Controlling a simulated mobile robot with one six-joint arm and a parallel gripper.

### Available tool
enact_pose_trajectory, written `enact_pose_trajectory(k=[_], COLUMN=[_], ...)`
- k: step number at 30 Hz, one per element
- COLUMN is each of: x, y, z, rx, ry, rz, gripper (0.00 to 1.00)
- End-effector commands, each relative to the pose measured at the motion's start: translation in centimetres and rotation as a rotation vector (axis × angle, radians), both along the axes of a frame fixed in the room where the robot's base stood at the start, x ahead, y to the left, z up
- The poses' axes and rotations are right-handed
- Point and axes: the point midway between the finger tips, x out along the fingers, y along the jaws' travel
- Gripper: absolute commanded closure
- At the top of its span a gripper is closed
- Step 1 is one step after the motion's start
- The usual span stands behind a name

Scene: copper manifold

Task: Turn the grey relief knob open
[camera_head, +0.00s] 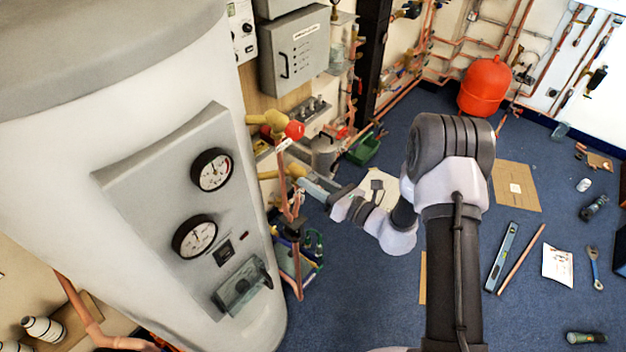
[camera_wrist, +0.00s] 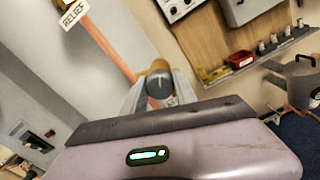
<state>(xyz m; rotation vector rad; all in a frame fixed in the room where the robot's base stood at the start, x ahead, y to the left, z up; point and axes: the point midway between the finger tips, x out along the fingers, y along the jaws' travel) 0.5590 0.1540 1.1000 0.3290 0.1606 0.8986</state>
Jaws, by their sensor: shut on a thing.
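The grey relief knob (camera_wrist: 159,85) shows in the wrist view as a round grey cap with a pale line on its face, on a brass-yellow valve body (camera_wrist: 159,66). A white tag reading "RELIEF" (camera_wrist: 73,13) hangs at the upper left. My gripper (camera_wrist: 160,92) has a finger on each side of the knob and is shut on it. In the head view my gripper (camera_head: 308,184) reaches left to the yellow fitting (camera_head: 294,171) on the copper pipe. The knob itself is hidden there.
A large white tank (camera_head: 120,80) with gauges stands left of the arm. A red ball-shaped knob (camera_head: 294,130) sits just above my gripper. Copper pipes (camera_head: 285,195) run close by. Tools lie on the blue floor (camera_head: 380,300) to the right.

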Motion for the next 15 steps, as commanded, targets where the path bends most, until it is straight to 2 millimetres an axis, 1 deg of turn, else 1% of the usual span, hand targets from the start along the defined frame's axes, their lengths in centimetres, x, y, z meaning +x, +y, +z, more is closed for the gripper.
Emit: enact_pose_trajectory(k=[6, 15], x=[-0.04, -0.01], y=[0.00, -0.01], z=[0.09, 0.08], rx=[0.115, 0.239], ry=[0.149, 0.307], rz=[0.000, 0.000], gripper=[1.00, 1.00])
